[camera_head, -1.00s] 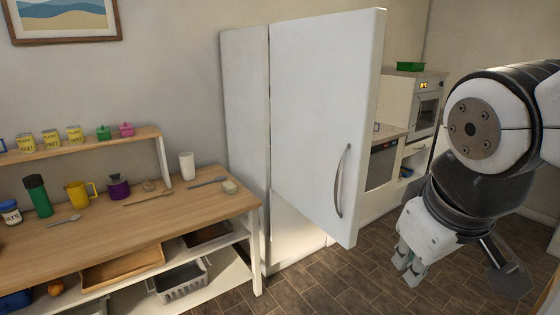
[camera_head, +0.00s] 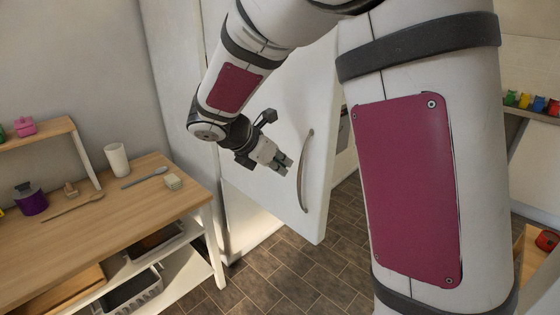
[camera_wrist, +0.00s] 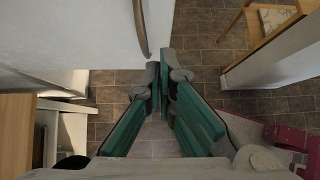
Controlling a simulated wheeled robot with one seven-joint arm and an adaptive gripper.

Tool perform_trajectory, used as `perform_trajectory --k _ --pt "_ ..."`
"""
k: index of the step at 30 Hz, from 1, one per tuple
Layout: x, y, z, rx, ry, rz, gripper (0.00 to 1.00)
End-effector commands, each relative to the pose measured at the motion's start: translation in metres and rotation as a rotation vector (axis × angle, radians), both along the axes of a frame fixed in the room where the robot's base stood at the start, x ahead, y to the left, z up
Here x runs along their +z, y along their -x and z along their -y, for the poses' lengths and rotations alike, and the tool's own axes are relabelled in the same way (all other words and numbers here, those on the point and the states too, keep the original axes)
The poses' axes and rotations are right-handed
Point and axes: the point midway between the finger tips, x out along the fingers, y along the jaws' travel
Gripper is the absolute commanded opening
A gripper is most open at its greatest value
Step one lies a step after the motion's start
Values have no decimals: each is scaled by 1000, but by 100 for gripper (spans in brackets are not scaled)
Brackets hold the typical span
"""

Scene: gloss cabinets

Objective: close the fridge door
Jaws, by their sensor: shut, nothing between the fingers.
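The white fridge door (camera_head: 318,110) stands open, swung out from the fridge body (camera_head: 252,222). Its curved grey handle (camera_head: 306,172) is on the free-edge side. My gripper (camera_head: 286,166) is in front of the door face, left of the handle in the head view, with its fingers pointing toward the handle. In the wrist view my gripper's fingertips (camera_wrist: 163,72) are together and hold nothing. The handle (camera_wrist: 141,28) shows just above them there, at the edge of the door (camera_wrist: 95,30). I cannot tell whether the fingers touch the door. My arm hides part of the door and the fridge.
A wooden table (camera_head: 95,215) with utensils and a white cup (camera_head: 117,160) stands left of the fridge. A dark tiled floor (camera_head: 290,275) is open below the door. A wooden piece of furniture (camera_wrist: 262,40) shows at right in the wrist view.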

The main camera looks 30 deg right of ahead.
Motion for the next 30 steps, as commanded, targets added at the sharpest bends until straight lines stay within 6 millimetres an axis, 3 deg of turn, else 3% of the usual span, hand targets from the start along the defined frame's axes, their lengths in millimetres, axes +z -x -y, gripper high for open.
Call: perform_trajectory --k 5,17,24,30 --pt "-14 -3 14 -2 2 -5 0" --pt "-68 -18 66 -5 -1 -4 0" --pt "-68 -28 96 -5 -2 2 0" --pt "-69 -32 104 -2 -1 0 0"
